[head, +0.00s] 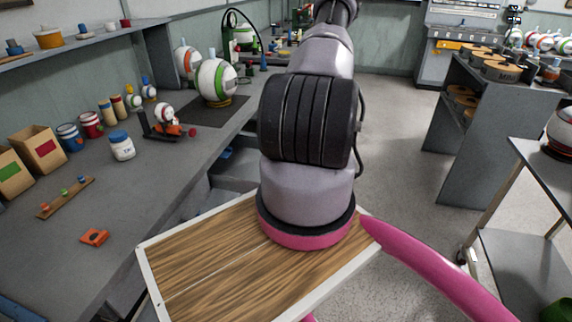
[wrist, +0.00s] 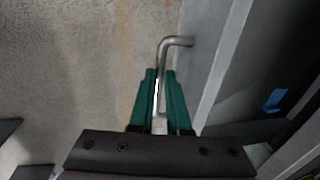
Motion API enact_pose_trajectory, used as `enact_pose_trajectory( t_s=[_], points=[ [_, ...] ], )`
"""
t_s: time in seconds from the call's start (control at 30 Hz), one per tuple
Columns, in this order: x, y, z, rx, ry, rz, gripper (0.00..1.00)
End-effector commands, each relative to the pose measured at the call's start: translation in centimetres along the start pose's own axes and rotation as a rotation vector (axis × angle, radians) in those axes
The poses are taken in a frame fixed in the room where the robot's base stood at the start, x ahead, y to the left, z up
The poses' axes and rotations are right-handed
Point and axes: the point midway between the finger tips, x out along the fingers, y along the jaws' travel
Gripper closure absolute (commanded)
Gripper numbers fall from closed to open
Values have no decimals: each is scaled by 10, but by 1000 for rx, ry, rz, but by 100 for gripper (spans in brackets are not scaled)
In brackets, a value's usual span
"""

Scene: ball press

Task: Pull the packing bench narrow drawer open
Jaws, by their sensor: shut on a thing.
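In the wrist view, my gripper (wrist: 160,74) has its two green fingers closed around a bent metal bar handle (wrist: 178,41). The handle is fixed to a light grey drawer front (wrist: 222,60). Behind that front, on the right, is a dark drawer interior with a small blue item (wrist: 273,100) in it. The drawer stands at least partly open. In the head view, a grey drawer part (head: 232,174) shows under the packing bench (head: 165,185); my arm hides the gripper and handle there.
The bench top carries boxes, jars, a small clamp device (head: 165,125) and a striped ball (head: 212,80). A grey shelf unit (head: 480,150) and a cart (head: 525,240) stand on the right. The floor (head: 390,130) between is clear.

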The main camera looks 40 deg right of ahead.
Motion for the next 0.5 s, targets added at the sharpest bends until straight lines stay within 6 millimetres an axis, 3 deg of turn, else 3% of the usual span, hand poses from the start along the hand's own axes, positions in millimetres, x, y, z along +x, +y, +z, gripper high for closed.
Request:
enact_pose_trajectory(
  t_s=[0.23, 0.27, 0.3, 0.33, 0.5],
  points=[
    [0, 0, 0, 1, 0, 0, 100],
    [0, 0, 0, 1, 0, 0, 78],
    [0, 0, 0, 1, 0, 0, 62],
    [0, 0, 0, 0, 0, 0, 55],
    [0, 0, 0, 0, 0, 0, 55]
  ],
)
